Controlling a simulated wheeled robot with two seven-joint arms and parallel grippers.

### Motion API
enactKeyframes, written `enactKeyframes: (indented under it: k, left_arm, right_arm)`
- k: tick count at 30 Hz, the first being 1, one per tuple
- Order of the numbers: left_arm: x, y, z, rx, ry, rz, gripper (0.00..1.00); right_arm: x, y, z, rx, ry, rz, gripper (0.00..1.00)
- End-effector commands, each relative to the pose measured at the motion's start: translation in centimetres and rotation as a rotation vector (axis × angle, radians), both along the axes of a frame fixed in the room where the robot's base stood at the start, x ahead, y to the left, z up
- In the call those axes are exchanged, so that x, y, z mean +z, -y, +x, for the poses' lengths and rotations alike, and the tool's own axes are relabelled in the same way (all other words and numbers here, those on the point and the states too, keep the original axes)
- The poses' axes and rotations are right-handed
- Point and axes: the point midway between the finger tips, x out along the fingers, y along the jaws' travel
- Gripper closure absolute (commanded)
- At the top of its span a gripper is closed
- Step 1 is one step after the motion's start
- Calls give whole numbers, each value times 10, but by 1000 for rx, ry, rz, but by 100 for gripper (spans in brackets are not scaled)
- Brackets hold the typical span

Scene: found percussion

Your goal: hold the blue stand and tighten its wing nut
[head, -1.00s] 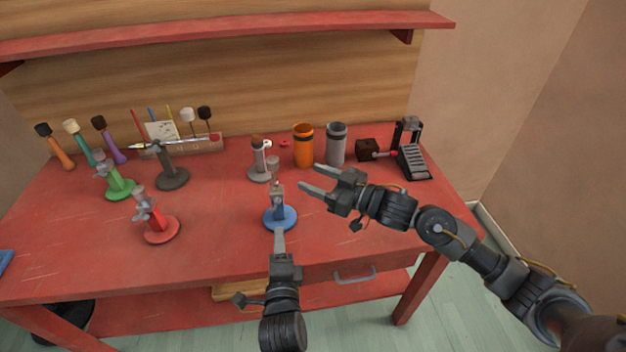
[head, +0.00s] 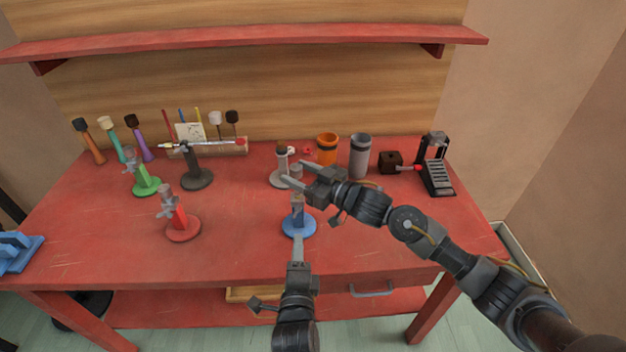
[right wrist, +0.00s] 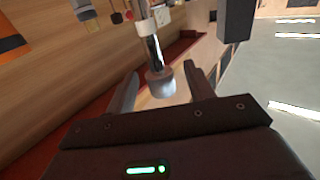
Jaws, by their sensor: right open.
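The blue stand (head: 305,231) is upright near the front of the red table, its round blue base flat on the top and a grey upper part above it. My left gripper (head: 298,238) reaches the stand from the front; its fingers look like one bar, so I cannot tell whether they grip the post. My right gripper (head: 287,175) is open, its fingertips just above and behind the stand's top in the head view. In the right wrist view, a grey round-ended part (right wrist: 161,82) shows between the open fingers (right wrist: 165,85); the wing nut is not clear.
A grey stand (head: 281,178) is close behind my right fingertips. An orange cup (head: 327,149), a grey cup (head: 360,157) and a black pedal (head: 438,178) stand at the back right. Red (head: 182,226), green (head: 145,186) and dark (head: 196,179) stands are to the left.

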Motion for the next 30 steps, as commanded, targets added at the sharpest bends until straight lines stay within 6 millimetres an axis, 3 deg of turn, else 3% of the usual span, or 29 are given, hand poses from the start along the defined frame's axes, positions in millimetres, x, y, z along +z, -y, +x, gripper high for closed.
enactKeyframes:
  k: [12, 24, 30]
  left_arm:
    - [0, 0, 0, 0, 0, 0, 64]
    - [0, 0, 0, 0, 0, 0, 64]
    - [0, 0, 0, 0, 0, 0, 64]
  right_arm:
    - [0, -7, 5, 0, -1, -1, 47]
    - [0, -6, 5, 0, -1, -1, 99]
    - [0, -6, 5, 0, -1, -1, 100]
